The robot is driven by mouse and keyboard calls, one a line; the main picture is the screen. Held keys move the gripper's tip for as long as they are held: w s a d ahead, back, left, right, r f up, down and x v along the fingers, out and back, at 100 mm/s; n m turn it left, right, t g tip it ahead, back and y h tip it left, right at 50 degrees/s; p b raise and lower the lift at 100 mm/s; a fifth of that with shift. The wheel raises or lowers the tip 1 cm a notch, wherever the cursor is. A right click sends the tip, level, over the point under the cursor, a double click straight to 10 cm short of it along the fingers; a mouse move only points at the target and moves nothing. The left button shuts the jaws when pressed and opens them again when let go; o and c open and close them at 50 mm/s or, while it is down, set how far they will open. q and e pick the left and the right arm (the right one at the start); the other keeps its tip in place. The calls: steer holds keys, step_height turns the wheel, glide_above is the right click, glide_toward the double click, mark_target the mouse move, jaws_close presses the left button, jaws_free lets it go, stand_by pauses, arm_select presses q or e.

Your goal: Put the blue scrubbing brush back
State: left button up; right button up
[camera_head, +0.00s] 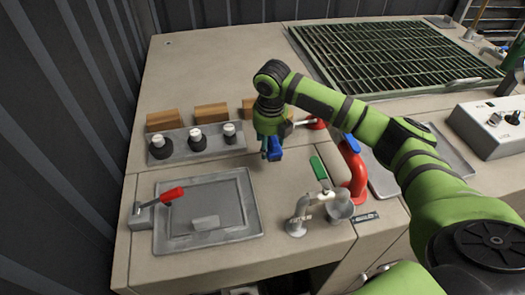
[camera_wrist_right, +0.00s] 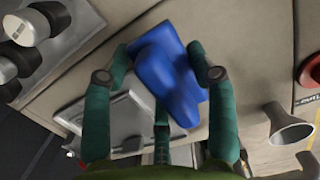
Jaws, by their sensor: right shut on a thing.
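The blue scrubbing brush (camera_head: 276,154) is in the grip of my right gripper (camera_head: 268,150), above the counter between the knob panel and the green-handled part. In the right wrist view the brush (camera_wrist_right: 165,80) shows as a blue block with a wider upper part, tilted, between the dark green fingers of my right gripper (camera_wrist_right: 162,75). The fingers are closed around its sides. Its bristles cannot be made out. My left gripper is not in view.
A grey tray (camera_head: 232,224) with a red lever (camera_head: 173,194) lies at the front left. A panel with black-and-white knobs (camera_head: 197,140) and wooden blocks (camera_head: 163,120) stand behind it. A red pipe (camera_head: 357,177) and a small metal funnel (camera_head: 340,211) stand to the right. The back-left counter is clear.

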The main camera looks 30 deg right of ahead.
mark_target(262, 161)
steer(key=shift+w+a+f, duration=0.5)
steer(key=shift+w+a, duration=0.05)
steer(key=shift+a, duration=0.05)
steer(key=shift+f+p, duration=0.35)
steer(key=shift+f, duration=1.7)
steer(key=o, duration=1.3)
steer(key=shift+f, duration=0.15)
step_height(262, 161, up, 12)
steer(key=s, duration=0.1)
steer(key=shift+s+a+b, duration=0.2)
steer(key=shift+s+b, duration=0.05)
steer(key=shift+b, duration=0.1)
